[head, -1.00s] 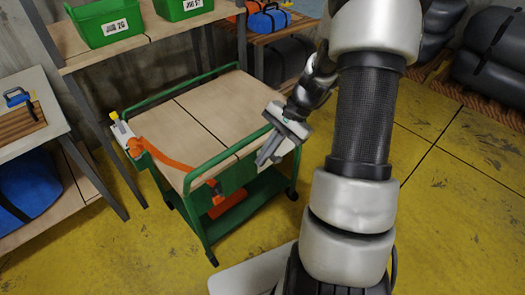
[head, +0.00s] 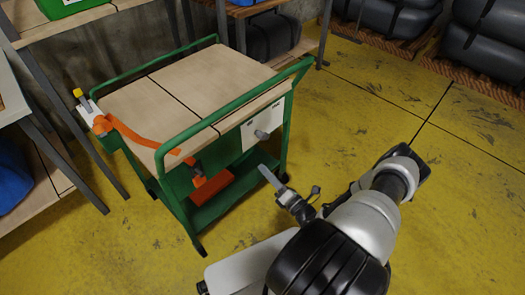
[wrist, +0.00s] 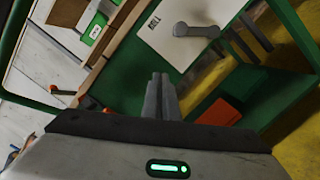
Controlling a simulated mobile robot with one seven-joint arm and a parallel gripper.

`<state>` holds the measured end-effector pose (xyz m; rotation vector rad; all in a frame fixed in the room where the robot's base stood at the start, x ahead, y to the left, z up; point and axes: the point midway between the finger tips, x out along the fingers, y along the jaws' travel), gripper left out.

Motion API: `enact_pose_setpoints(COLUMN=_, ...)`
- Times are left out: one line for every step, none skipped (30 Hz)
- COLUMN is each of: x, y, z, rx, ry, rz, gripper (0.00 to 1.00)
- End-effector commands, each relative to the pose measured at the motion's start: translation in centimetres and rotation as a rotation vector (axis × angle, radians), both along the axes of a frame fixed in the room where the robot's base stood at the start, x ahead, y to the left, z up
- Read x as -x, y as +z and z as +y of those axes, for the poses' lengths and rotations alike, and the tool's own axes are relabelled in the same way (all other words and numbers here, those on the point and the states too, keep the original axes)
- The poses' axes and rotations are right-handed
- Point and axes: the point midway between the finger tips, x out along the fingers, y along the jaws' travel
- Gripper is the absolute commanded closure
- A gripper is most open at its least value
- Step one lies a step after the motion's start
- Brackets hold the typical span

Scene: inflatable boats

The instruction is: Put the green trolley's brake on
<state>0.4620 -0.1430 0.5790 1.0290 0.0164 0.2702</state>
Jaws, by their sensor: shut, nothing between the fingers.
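The green trolley (head: 172,205) stands left of centre in the head view, with a wooden top and a green lower shelf. A white plate (head: 248,128) is on its right-hand side panel, with a grey lever (head: 264,134). In the wrist view, the plate (wrist: 215,12) carries small dark lettering, hard to read, and the lever (wrist: 196,30) lies sideways from its round hub. My gripper (head: 264,170) is shut and empty, below the plate and apart from the lever in the head view. Its fingertips also show in the wrist view (wrist: 160,78), pointing toward the green panel.
A shelf rack (head: 85,22) stands behind at left. Dark bundles (head: 495,50) lie at the back right. Yellow floor (head: 355,115) is open right of the trolley.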

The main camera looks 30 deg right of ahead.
Motion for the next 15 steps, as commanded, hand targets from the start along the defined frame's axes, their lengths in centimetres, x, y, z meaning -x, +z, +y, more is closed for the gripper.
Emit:
enact_pose_setpoints(x=0.2, y=-1.1, z=-0.3, rx=-0.036, ry=-0.039, rz=0.007, gripper=1.00)
enact_pose_setpoints(x=0.3, y=-1.4, z=-0.5, rx=-0.052, ry=-0.055, rz=0.010, gripper=1.00)
enact_pose_setpoints(x=0.4, y=-1.7, z=-0.7, rx=-0.067, ry=-0.075, rz=0.014, gripper=1.00)
enact_pose_setpoints(x=0.4, y=-1.9, z=-0.8, rx=-0.076, ry=-0.084, rz=0.016, gripper=1.00)
enact_pose_setpoints(x=0.4, y=-2.0, z=-0.9, rx=-0.082, ry=-0.091, rz=0.016, gripper=1.00)
enact_pose_setpoints(x=0.5, y=-2.1, z=-0.9, rx=-0.087, ry=-0.096, rz=0.017, gripper=1.00)
enact_pose_setpoints(x=0.5, y=-2.1, z=-1.0, rx=-0.089, ry=-0.098, rz=0.017, gripper=1.00)
enact_pose_setpoints(x=0.5, y=-2.1, z=-1.0, rx=-0.089, ry=-0.099, rz=0.017, gripper=1.00)
enact_pose_setpoints(x=0.5, y=-2.1, z=-1.0, rx=-0.089, ry=-0.098, rz=0.017, gripper=1.00)
enact_pose_setpoints(x=0.5, y=-2.1, z=-1.0, rx=-0.088, ry=-0.098, rz=0.017, gripper=1.00)
enact_pose_setpoints(x=0.5, y=-2.0, z=-1.0, rx=-0.088, ry=-0.097, rz=0.017, gripper=1.00)
enact_pose_setpoints(x=0.5, y=-2.1, z=-0.9, rx=-0.088, ry=-0.097, rz=0.018, gripper=1.00)
enact_pose_setpoints(x=0.5, y=-2.1, z=-0.9, rx=-0.088, ry=-0.097, rz=0.018, gripper=1.00)
enact_pose_setpoints(x=0.5, y=-2.1, z=-0.9, rx=-0.087, ry=-0.097, rz=0.018, gripper=1.00)
enact_pose_setpoints(x=0.4, y=-2.1, z=-0.9, rx=-0.087, ry=-0.096, rz=0.018, gripper=1.00)
